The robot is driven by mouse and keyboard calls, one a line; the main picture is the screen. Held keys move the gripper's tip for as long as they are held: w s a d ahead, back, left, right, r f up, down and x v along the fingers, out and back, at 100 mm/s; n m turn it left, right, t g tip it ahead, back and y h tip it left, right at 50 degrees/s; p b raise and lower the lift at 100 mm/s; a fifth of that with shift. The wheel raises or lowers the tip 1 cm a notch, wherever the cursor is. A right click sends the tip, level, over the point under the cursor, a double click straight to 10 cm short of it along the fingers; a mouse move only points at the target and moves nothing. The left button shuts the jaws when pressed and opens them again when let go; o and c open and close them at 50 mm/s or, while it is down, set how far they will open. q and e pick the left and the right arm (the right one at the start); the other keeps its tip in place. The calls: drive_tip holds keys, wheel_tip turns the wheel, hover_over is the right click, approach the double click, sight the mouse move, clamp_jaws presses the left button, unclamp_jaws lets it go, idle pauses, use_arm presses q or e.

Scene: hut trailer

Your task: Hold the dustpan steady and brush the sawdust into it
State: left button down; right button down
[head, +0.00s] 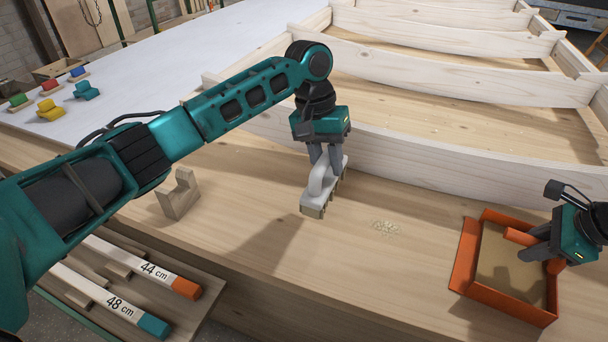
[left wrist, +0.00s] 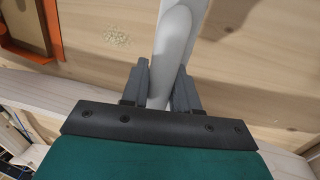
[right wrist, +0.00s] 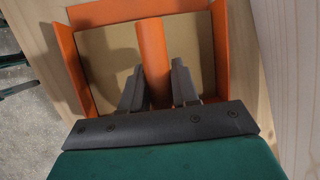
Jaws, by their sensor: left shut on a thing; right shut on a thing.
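The white-handled brush (head: 317,193) is at the middle of the wooden bench, its bristle block down at or just above the wood. My left gripper (head: 324,166) is shut on its handle, which also shows in the left wrist view (left wrist: 172,50). A small pile of sawdust (head: 385,227) lies on the bench between brush and dustpan; it shows too in the left wrist view (left wrist: 117,38). The orange dustpan (head: 463,262) lies at the right, its inside tan. My right gripper (head: 538,263) is shut on its orange handle (right wrist: 152,55).
The pale timber frame (head: 440,150) lies behind the brush and pan. A notched wood block (head: 178,194) stands left. Two marked sticks, 44 cm (head: 150,270) and 48 cm (head: 115,302), lie at the front left. Bench around the sawdust is clear.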

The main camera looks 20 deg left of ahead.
use_arm(q)
drive_tip(key=w+d+f+m, duration=0.1)
drive_tip(key=w+d+f, duration=0.4)
drive_tip(key=f, duration=0.1)
drive_tip(key=shift+f, duration=0.4)
drive_tip(key=shift+f, duration=0.2)
idle(0.6)
drive_tip(key=shift+x, duration=0.9)
drive_tip(key=shift+a+f, duration=0.15)
drive_tip(key=shift+a, duration=0.1)
idle(0.5)
